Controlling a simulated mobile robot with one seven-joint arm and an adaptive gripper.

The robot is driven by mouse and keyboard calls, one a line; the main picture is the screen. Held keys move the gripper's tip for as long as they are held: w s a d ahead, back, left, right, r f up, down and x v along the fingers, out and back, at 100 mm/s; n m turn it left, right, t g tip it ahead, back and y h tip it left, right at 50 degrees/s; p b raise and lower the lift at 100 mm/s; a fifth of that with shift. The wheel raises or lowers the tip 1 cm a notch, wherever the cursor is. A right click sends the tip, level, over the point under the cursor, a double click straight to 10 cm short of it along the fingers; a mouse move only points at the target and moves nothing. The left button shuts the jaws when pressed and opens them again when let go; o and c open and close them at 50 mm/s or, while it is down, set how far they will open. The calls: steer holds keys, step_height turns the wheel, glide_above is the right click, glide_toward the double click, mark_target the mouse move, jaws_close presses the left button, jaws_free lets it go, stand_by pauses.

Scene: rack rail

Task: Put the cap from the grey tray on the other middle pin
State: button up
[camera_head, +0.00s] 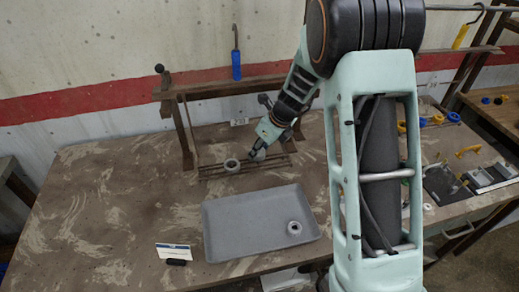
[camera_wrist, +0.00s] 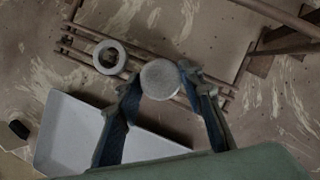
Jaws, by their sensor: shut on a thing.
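My gripper (camera_wrist: 160,88) is shut on a pale round cap (camera_wrist: 160,80), which sits between its two fingers over the slatted rack. In the head view my gripper (camera_head: 258,154) is low over the rack (camera_head: 215,174), right of a pale ring (camera_head: 232,166) on the slats. In the wrist view this ring (camera_wrist: 109,57) is left of the held cap and apart from it; something dark shows in its hole. I cannot make out the pin under the held cap.
A small white card (camera_head: 174,251) stands left of the tray. A wooden frame (camera_head: 215,91) rises behind the rack, with a blue-handled tool (camera_head: 236,66) above it. Yellow and blue pieces (camera_head: 438,119) lie at the right. The table's left part is clear.

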steer(key=shift+f, duration=0.15)
steer(key=shift+f+b, duration=0.9)
steer(key=shift+f, duration=0.45)
steer(key=o, duration=1.1)
steer(key=shift+o, duration=0.2)
steer(key=shift+r, duration=0.1)
